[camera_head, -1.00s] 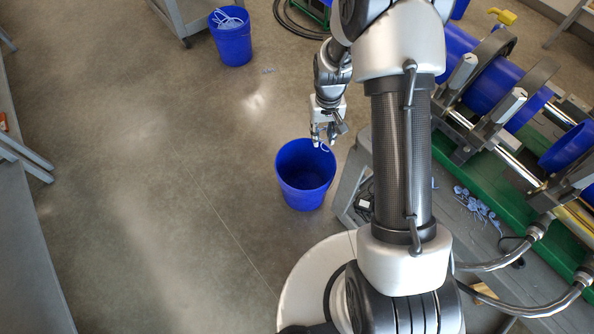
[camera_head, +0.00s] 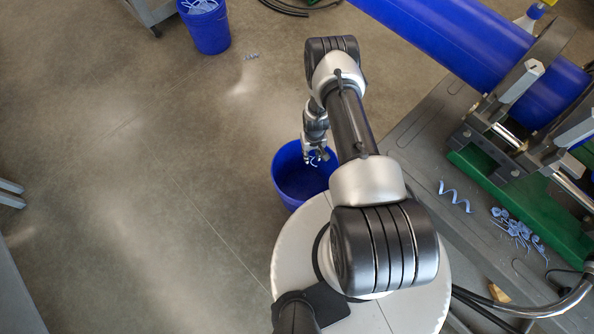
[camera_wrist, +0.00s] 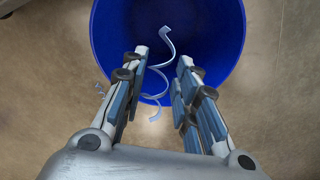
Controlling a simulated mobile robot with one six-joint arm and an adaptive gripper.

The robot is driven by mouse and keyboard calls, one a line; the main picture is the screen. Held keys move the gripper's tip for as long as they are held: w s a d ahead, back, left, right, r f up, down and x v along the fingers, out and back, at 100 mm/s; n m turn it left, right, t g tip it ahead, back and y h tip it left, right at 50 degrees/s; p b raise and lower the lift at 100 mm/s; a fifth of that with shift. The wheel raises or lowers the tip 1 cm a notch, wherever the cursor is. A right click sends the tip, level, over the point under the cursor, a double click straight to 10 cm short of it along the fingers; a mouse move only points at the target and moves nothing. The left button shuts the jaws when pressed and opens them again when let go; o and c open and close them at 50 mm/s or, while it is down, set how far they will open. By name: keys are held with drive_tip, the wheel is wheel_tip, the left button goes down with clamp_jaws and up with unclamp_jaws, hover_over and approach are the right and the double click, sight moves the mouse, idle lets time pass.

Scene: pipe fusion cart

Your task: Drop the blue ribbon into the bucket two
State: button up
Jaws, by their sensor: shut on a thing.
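My gripper (camera_head: 315,157) hangs over the open mouth of a blue bucket (camera_head: 290,190) that stands on the floor beside my base. In the wrist view my gripper (camera_wrist: 163,57) is shut on a light blue, curly ribbon (camera_wrist: 157,67), which hangs between the fingers. The bucket's rim and dark inside (camera_wrist: 215,35) lie behind the ribbon and fingers in that view. A second blue bucket (camera_head: 208,32) at the top left holds light blue ribbons (camera_head: 198,5). I see no label telling which bucket is two.
The cart (camera_head: 420,140) at the right bears a large blue pipe (camera_head: 450,45) in metal clamps. A curly ribbon (camera_head: 455,196) and a pile of shavings (camera_head: 517,230) lie on it. A few scraps (camera_head: 252,56) lie on the floor.

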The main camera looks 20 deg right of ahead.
drive_tip(key=shift+w+f, duration=0.15)
drive_tip(key=shift+f, duration=0.75)
wheel_tip(320, 180, down, 6)
drive_tip(key=b, duration=0.4)
drive_tip(key=shift+r, duration=0.1)
drive_tip(key=o, duration=0.7)
drive_tip(key=shift+o, duration=0.2)
drive_tip(key=shift+r, duration=0.1)
wheel_tip(320, 180, up, 12)
drive_tip(key=shift+f, duration=0.1)
